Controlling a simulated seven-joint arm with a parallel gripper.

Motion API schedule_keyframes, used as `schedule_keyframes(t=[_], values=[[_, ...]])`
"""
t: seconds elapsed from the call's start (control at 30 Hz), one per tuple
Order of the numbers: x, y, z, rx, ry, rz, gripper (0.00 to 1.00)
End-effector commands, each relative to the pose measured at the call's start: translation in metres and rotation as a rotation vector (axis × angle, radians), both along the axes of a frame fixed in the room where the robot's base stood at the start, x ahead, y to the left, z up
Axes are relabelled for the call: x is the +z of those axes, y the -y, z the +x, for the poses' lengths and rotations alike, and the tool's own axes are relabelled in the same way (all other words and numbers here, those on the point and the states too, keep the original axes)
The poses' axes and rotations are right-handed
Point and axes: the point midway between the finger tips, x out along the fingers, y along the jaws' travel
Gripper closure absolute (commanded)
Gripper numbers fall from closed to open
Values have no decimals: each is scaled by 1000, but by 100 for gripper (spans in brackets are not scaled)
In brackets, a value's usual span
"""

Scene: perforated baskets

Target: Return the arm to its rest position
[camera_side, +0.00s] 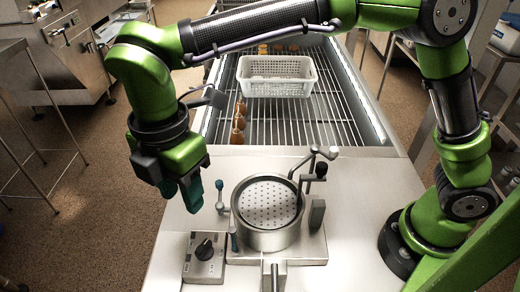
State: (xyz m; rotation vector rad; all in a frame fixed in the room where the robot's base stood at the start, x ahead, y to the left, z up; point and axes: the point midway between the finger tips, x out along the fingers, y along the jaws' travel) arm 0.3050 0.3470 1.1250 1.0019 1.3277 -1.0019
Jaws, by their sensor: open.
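My arm is green and black and reaches in an arch from its base at the right to the left side of the work table. My gripper (182,199) hangs at the left edge of the table, pointing down. Its jaws are open, and I see nothing between them. It is to the left of the round metal pot (268,242) and apart from it. The pot has a perforated white disc (268,202) inside its top.
A white perforated basket (277,90) stands on the wire rack (320,122) behind. Several brown bottle-like items stand along the rack's left and far sides. Bent metal handles (315,165) rise beside the pot. A control box with a black knob (204,257) sits at front left.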

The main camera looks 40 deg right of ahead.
Motion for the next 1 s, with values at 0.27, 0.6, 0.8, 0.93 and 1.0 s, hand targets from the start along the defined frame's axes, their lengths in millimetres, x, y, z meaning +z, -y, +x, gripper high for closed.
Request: schedule_keyframes(t=[0.27, 0.6, 0.8, 0.93, 1.0], values=[[-5, -3, 0, -105, 5, 18, 57], [-10, 75, -5, -761, 42, 108, 57], [6, 163, -12, -1301, 83, 264, 57], [12, 223, -27, -1660, 95, 418, 57], [14, 250, -37, -1823, 97, 508, 57]])
